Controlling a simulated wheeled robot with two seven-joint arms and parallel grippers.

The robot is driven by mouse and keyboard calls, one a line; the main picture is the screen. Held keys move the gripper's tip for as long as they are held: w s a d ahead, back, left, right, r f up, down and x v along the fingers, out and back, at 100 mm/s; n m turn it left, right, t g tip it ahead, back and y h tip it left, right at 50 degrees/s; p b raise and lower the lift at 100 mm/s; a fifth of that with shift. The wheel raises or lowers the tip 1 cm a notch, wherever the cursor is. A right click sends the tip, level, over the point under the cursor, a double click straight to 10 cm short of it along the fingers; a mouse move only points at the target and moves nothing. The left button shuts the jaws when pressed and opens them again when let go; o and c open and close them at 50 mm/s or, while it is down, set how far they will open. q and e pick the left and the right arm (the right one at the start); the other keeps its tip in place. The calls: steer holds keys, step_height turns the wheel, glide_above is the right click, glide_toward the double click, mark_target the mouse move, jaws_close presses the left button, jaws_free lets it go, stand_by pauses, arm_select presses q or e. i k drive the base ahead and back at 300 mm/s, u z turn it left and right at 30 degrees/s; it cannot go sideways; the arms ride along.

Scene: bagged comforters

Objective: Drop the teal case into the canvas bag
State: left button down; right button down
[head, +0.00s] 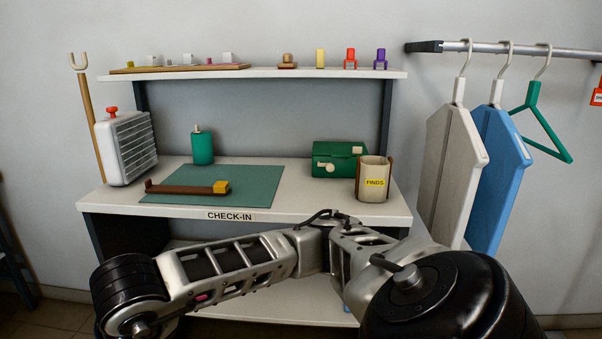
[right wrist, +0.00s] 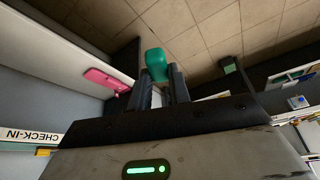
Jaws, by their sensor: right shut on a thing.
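A rounded teal case (right wrist: 157,63) is held between the fingertips of my right gripper (right wrist: 160,78) in the right wrist view. The fingers hide part of it, and tiled floor shows behind it. The right gripper does not show in the head view. The canvas bag (head: 372,187) is a cream container with brown sides and a yellow FINDS label. It stands upright at the right front of the desk (head: 310,204), with its open top facing up. My left gripper is not in view.
A green box (head: 331,162) stands behind the bag. A white slatted unit (head: 128,148) is at left. Garment bags (head: 451,160) hang at right. A pink item (right wrist: 104,79) lies on a lower surface.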

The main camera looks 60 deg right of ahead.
mark_target(381, 172)
steer(key=z, duration=1.6)
